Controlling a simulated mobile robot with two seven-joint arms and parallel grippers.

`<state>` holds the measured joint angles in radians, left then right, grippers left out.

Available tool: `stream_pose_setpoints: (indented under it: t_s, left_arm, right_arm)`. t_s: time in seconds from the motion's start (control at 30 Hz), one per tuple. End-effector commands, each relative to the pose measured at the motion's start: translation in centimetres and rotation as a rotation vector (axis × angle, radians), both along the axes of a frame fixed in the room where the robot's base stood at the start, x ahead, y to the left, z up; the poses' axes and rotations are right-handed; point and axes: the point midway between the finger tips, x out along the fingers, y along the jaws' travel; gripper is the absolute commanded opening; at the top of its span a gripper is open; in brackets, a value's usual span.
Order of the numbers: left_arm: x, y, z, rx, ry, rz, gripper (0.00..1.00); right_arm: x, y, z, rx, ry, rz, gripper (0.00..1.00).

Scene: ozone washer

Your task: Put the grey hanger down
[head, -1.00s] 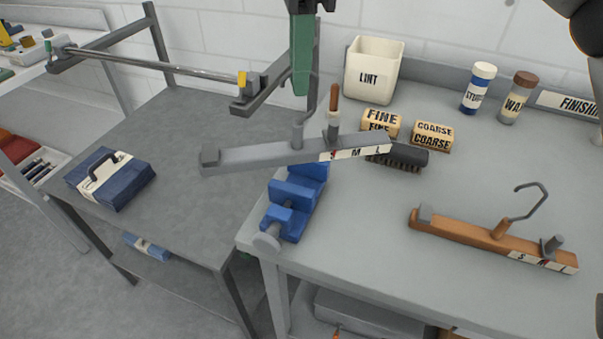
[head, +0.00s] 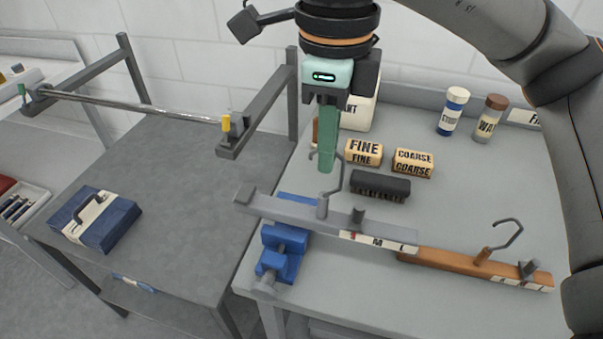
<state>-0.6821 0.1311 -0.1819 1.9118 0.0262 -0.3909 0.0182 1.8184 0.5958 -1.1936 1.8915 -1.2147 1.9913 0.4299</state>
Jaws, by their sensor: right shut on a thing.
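The grey hanger (head: 285,211) has a straight grey bar with a size strip lettered M and L near its right end. My right gripper (head: 328,163) has green fingers and is shut on the hanger's hook, above the bar. The bar slopes down to the right in the picture, over the blue vise and the bench's front part. I cannot tell whether it touches anything below. Its right end overlaps the left end of a brown hanger (head: 455,262) lying on the bench. My left gripper is not in view.
The grey bench (head: 455,205) holds a black brush (head: 380,186), FINE block (head: 363,152), COARSE block (head: 413,162), two bottles and the LINT bin (head: 358,113). The blue vise (head: 283,250) sits at its left edge. A metal rail (head: 135,106) spans the left table, which carries a blue case (head: 95,218).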

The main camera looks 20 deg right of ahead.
Motion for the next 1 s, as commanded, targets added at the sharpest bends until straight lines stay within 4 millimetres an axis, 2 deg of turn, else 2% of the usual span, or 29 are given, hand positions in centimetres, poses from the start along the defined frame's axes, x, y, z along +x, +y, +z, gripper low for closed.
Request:
stream_pose_setpoints:
  t_s: [0.07, 0.13, 0.3, 0.57, 0.8, 1.0]
  left_arm:
    - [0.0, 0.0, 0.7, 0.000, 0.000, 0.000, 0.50]
    - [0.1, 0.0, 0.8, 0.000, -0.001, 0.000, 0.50]
    - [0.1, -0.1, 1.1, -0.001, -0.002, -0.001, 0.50]
    - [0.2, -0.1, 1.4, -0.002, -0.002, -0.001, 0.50]
    - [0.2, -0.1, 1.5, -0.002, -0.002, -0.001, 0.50]
    - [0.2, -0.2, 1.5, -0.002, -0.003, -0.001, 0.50]
  right_arm:
    - [1.9, 0.4, -0.6, 0.000, 0.003, -0.003, 0.00]
    - [2.9, 0.5, -2.4, 0.000, 0.005, 0.000, 0.00]
    - [5.0, 0.9, -4.8, 0.000, 0.000, 0.001, 0.00]
    - [6.2, 1.1, -6.3, 0.001, 0.000, 0.001, 0.00]
    - [6.4, 1.1, -9.5, 0.001, -0.001, 0.001, 0.00]
    - [6.4, 1.1, -9.6, 0.001, -0.002, 0.001, 0.00]
